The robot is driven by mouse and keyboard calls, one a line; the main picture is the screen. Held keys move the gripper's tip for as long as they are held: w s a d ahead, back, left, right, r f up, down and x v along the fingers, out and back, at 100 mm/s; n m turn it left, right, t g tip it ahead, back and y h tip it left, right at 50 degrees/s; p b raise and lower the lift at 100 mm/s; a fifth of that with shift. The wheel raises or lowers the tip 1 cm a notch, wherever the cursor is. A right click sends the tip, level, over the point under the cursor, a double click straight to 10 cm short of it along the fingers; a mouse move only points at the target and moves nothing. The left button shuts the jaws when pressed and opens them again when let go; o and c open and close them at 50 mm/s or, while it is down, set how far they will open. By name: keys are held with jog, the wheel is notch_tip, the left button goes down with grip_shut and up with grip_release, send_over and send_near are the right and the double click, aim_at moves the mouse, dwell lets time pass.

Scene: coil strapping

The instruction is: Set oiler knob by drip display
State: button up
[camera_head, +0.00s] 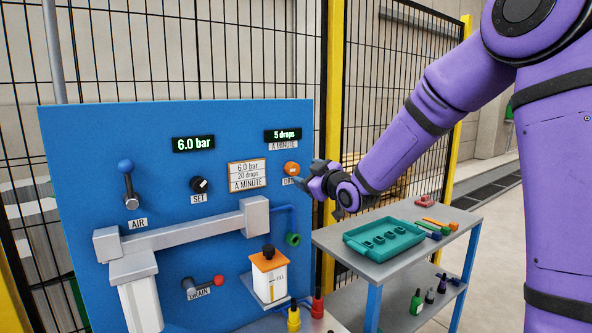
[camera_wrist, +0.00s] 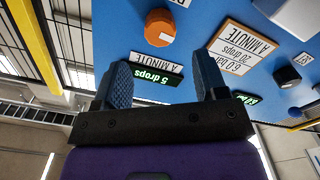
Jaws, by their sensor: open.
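The orange oiler knob (camera_head: 291,169) sits at the right of the blue panel, above a partly hidden label. It also shows in the wrist view (camera_wrist: 160,27), beyond the fingertips and apart from them. The drip display (camera_head: 283,135) above it reads 5 drops, with an "A MINUTE" label under it; it shows upside down in the wrist view (camera_wrist: 153,76). A framed card (camera_head: 247,175) reads 6.0 bar, 20 drops a minute. My gripper (camera_wrist: 163,75) is open and empty, just right of the knob in the head view.
The panel also has a 6.0 bar display (camera_head: 193,144), a black SET knob (camera_head: 200,185), a blue AIR lever (camera_head: 129,185) and a red-tipped DRAIN handle (camera_head: 203,286). A grey cart with a green tray (camera_head: 384,238) stands right, below my arm.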

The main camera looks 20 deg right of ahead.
aim_at(295, 169)
jog(key=x, duration=0.7)
jog(key=c, duration=0.9)
